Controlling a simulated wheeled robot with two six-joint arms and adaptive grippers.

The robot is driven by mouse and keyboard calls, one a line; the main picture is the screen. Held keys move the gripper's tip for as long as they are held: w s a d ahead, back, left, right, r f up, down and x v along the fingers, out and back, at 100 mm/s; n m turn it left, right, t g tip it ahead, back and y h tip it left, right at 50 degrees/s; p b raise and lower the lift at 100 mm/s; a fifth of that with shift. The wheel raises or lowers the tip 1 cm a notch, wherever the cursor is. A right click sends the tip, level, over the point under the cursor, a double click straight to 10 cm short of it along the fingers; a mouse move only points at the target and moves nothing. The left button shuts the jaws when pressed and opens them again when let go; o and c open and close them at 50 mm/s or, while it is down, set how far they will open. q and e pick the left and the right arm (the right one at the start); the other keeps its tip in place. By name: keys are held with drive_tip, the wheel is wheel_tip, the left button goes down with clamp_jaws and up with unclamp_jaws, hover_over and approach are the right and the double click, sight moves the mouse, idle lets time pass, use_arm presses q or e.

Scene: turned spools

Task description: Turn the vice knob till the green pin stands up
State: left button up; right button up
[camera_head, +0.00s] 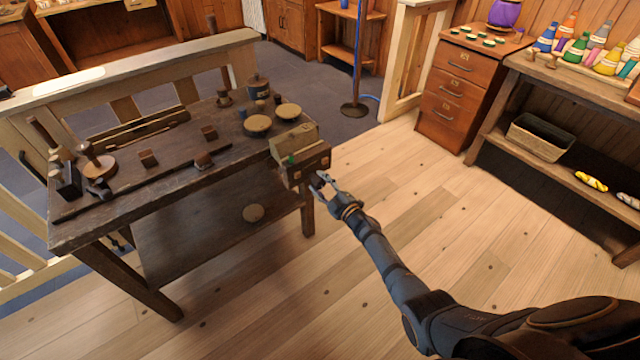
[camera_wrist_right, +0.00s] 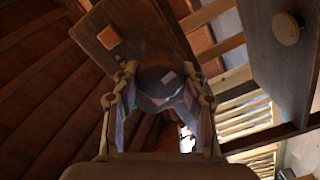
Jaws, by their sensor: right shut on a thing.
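The wooden vice (camera_head: 312,162) is at the right end of the dark workbench. The small green pin (camera_head: 290,160) shows at the vice's left side; its tilt is too small to tell. My right gripper (camera_head: 321,184) is at the front face of the vice, shut on the vice knob. In the right wrist view the dark, faceted knob (camera_wrist_right: 160,84) sits between the two fingers, in front of a brown board (camera_wrist_right: 135,30) with an orange square. My left gripper is not in view.
The workbench (camera_head: 150,180) carries turned discs (camera_head: 258,123), small blocks and a long dark bar. A drawer cabinet (camera_head: 462,88) and a shelf bench (camera_head: 570,85) stand at the right. The wooden floor (camera_head: 420,190) between them is clear.

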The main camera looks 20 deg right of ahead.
drive_tip(key=shift+s+d+f, duration=0.1)
drive_tip(key=shift+s+f, duration=0.1)
drive_tip(key=shift+f, duration=0.2)
drive_tip(key=o, duration=0.9)
drive_tip(key=shift+o, duration=1.2)
drive_tip(key=shift+r, duration=0.25)
drive_tip(key=v, duration=1.2)
drive_tip(key=shift+r, duration=0.1)
